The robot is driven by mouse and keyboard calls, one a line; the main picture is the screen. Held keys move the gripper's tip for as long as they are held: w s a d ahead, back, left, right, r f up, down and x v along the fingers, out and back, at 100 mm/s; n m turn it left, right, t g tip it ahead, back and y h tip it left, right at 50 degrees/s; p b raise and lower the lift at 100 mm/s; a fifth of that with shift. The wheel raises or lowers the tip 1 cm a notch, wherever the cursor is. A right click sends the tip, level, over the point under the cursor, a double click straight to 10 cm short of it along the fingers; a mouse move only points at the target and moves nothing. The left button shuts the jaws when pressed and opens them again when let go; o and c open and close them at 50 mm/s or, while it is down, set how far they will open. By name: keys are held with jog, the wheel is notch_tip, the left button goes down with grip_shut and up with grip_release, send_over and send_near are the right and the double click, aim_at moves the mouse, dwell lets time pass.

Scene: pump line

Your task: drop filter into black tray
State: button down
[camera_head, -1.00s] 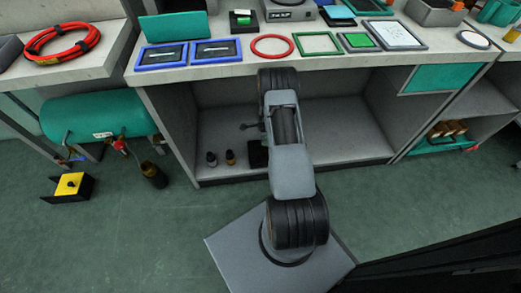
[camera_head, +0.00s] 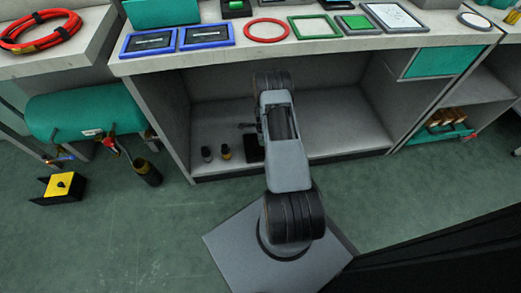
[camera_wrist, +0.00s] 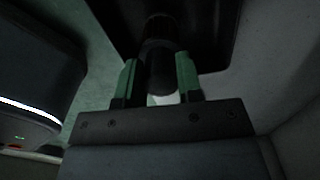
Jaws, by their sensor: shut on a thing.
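In the wrist view the two green fingers of my gripper (camera_wrist: 158,76) are closed on a dark cylinder, which I take to be the filter (camera_wrist: 158,62). The filter points away from the palm, and its far end overlaps a black surface, likely the black tray (camera_wrist: 212,28). I cannot tell whether filter and tray touch. In the head view a black shape, likely the same tray (camera_head: 252,150), shows on the lower shelf, partly behind my arm. My gripper and the filter are not clearly visible there.
Two small bottles (camera_head: 216,153) stand left of the black shape on the lower shelf (camera_head: 335,135). The bench top (camera_head: 330,45) overhangs this shelf. A teal tank (camera_head: 85,110) and a yellow-and-black box (camera_head: 62,186) are on the left. The shelf's right part is clear.

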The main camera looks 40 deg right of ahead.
jog(key=c, duration=0.7)
grip_release()
jog(key=shift+r, duration=0.1)
jog(key=shift+r+p, duration=1.45)
jog(key=shift+r, duration=2.25)
